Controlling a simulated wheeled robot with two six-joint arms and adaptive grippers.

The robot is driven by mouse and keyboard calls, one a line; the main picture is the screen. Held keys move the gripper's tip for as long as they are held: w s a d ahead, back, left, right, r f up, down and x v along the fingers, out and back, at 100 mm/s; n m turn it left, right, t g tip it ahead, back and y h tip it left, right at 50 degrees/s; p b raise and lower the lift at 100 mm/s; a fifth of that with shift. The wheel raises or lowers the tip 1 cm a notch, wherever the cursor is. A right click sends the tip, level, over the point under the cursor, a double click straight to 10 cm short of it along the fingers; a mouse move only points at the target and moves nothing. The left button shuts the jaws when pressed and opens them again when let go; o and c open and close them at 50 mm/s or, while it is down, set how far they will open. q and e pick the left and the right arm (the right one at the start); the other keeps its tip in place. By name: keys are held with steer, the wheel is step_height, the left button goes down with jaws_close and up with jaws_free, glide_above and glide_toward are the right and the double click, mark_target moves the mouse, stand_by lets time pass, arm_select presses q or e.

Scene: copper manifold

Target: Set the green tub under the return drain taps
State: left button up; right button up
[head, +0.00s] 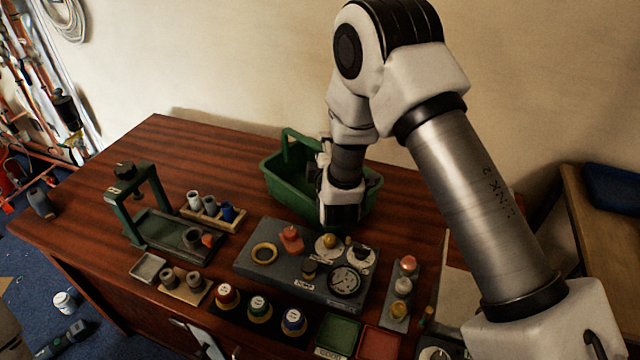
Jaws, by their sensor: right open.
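The green tub (283,192) with an upright hoop handle stands at the back of the wooden table. My right arm reaches down from the upper right. My right gripper (340,222) is open and points down at the tub's front right side, covering part of its rim and interior. I cannot tell whether it touches the tub. Copper pipework (28,70) with valves is on the wall at the far left, partly cut off by the picture edge. I cannot make out which taps are the return drains. My left gripper is not in view.
The wooden table (180,140) carries a grey block with gauges and fittings (275,275), a green press frame (135,205), a small rack (212,212) and coloured-ringed caps (259,308). A white pot (64,302) and a torch-like tool (65,340) lie on the blue floor.

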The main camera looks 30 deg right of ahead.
jaws_close()
